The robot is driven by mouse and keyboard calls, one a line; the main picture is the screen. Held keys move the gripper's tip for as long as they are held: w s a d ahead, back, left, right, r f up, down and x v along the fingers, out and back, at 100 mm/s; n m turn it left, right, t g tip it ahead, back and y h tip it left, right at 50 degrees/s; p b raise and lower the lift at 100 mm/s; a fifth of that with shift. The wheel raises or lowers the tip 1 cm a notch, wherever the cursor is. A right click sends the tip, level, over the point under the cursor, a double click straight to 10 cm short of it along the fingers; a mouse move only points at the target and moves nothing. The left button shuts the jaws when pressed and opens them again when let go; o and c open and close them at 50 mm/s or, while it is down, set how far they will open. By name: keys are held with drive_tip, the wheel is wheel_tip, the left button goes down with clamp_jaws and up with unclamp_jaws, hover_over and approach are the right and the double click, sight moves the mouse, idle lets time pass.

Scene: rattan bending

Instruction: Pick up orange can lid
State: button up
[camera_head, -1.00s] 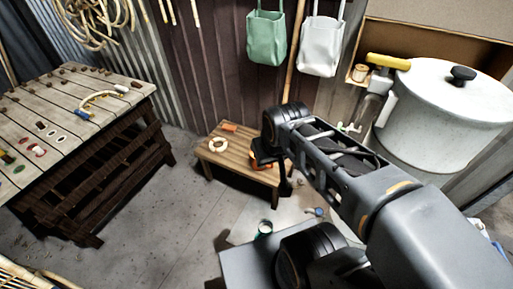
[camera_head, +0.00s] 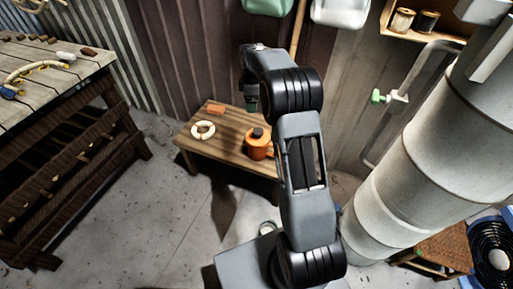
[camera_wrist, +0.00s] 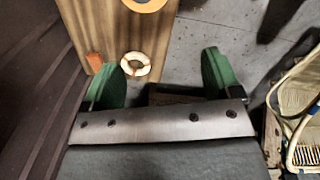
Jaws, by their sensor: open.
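An orange can (camera_head: 258,150) stands upright on a low wooden bench in the head view. Its orange lid with a dark knob (camera_head: 258,133) sits on top. In the wrist view an orange rounded rim (camera_wrist: 146,6) is cut off by the top edge; I cannot tell whether it is the lid or the can. My gripper (camera_wrist: 160,76) is open and empty, its two green fingers wide apart above the bench. In the head view it hangs at the bench's back, above and behind the can, partly hidden by my arm.
A pale ring (camera_head: 202,130) and an orange block (camera_head: 215,108) lie on the bench (camera_head: 228,122) left of the can. The corrugated wall (camera_head: 190,60) stands close behind. A slatted worktable (camera_head: 60,75) is at left, a large pale cylinder (camera_head: 425,130) at right. Floor between is clear.

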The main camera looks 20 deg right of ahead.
drive_tip(key=n+b, duration=0.2)
approach(258, 131)
drive_tip(key=f+b, duration=0.2)
drive_tip(key=f, duration=0.1)
drive_tip(key=f+b, duration=0.1)
drive_tip(key=f, duration=0.1)
drive_tip(key=shift+w+a, duration=0.1)
drive_tip(key=shift+w, duration=0.3)
drive_tip(key=shift+s+f, duration=0.15)
drive_tip(key=shift+f, duration=0.3)
drive_tip(key=f+b, duration=0.1)
drive_tip(key=f, duration=0.2)
drive_tip(key=f+b, duration=0.1)
drive_tip(key=f, duration=0.1)
drive_tip(key=shift+d+f+b, duration=0.1)
drive_tip(key=shift+d+b, duration=0.2)
drive_tip(key=shift+c, duration=0.4)
